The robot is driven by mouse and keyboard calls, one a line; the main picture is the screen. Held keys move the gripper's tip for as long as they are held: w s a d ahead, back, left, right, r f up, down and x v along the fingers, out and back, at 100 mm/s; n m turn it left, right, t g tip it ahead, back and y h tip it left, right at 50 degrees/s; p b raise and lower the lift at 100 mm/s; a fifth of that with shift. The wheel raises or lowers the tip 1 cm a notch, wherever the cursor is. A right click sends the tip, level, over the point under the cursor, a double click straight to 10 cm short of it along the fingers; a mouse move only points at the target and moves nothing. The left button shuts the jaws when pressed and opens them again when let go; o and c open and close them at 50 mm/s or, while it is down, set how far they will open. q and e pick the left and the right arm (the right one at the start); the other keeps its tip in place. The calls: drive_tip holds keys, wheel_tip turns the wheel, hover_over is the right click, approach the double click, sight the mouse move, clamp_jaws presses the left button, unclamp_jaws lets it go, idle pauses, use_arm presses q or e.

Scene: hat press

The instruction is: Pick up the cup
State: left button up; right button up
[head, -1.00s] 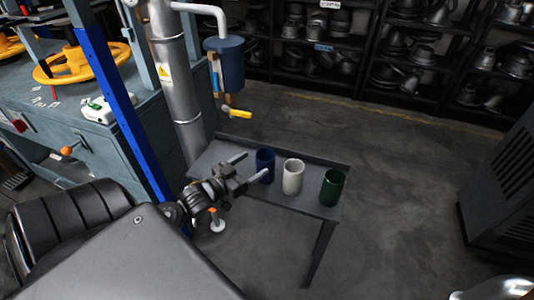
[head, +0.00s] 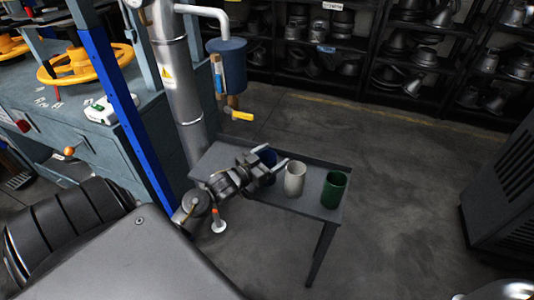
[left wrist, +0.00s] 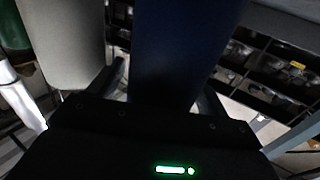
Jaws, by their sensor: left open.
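Three cups stand upright in a row on a small grey table (head: 318,206): a blue cup (head: 268,157), a white cup (head: 294,178) and a green cup (head: 333,190). My left gripper (head: 274,155) is open at the blue cup, with its fingers on either side of it and its body hiding part of it. In the left wrist view the blue cup (left wrist: 182,45) fills the middle between the two dark fingers. The white cup (left wrist: 62,45) stands close beside one finger there, and the green cup (left wrist: 14,28) shows at the left edge. My right gripper is not in view.
A blue post (head: 117,110) and a grey pipe (head: 178,90) with a hanging blue canister (head: 228,68) rise left of and behind the table. Dark shelves of metal moulds (head: 415,60) line the back. The floor right of the table is clear.

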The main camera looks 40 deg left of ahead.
use_arm(q)
drive_tip(key=c, duration=1.4)
